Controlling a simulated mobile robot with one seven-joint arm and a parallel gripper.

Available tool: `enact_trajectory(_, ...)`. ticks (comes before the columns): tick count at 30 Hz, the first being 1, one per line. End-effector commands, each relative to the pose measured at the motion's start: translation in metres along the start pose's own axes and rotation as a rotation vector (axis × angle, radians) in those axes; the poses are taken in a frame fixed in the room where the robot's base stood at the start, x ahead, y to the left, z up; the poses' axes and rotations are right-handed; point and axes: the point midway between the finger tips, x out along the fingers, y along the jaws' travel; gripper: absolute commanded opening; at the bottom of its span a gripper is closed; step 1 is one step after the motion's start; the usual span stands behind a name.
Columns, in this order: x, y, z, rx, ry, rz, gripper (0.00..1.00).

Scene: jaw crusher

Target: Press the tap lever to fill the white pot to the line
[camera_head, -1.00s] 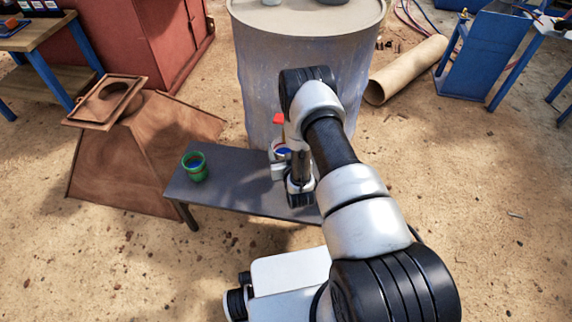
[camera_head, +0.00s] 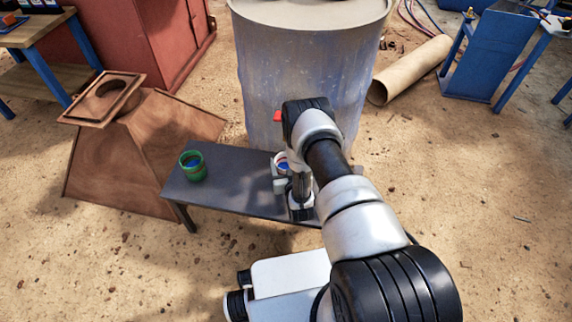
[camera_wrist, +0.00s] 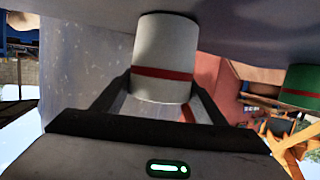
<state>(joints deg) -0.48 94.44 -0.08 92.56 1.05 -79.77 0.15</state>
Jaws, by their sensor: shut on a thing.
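The white pot (camera_head: 281,160) is at the right part of the dark bench, partly hidden by my arm. In the wrist view, which looks upside down, the white pot (camera_wrist: 165,45) shows a red band around it. My gripper (camera_wrist: 162,92) has a finger on each side of the pot and is shut on it; in the head view my gripper (camera_head: 281,173) is mostly behind my wrist. I cannot tell whether the pot touches the bench. A red piece, apparently the tap lever (camera_head: 277,116), shows at the drum's front; the tap itself is hidden by my arm.
A green pot with blue inside (camera_head: 193,167) stands on the left of the bench (camera_head: 235,189); it also shows in the wrist view (camera_wrist: 303,86). The large drum (camera_head: 265,75) rises behind the bench. A brown hopper (camera_head: 140,150) stands at the left.

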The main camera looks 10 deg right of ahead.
Motion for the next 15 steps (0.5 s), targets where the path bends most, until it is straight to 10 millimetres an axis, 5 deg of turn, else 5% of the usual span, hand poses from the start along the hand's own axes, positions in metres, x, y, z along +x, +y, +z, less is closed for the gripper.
enact_trajectory(10, 0.0016, -0.0001, 0.0014, 0.0, 0.003, 0.0, 0.3)
enact_trajectory(11, 0.0013, -0.0001, 0.0017, 0.0, 0.001, 0.0, 0.71)
enact_trajectory(15, 0.0012, 0.0, 0.0016, 0.0, 0.001, 0.0, 0.84)
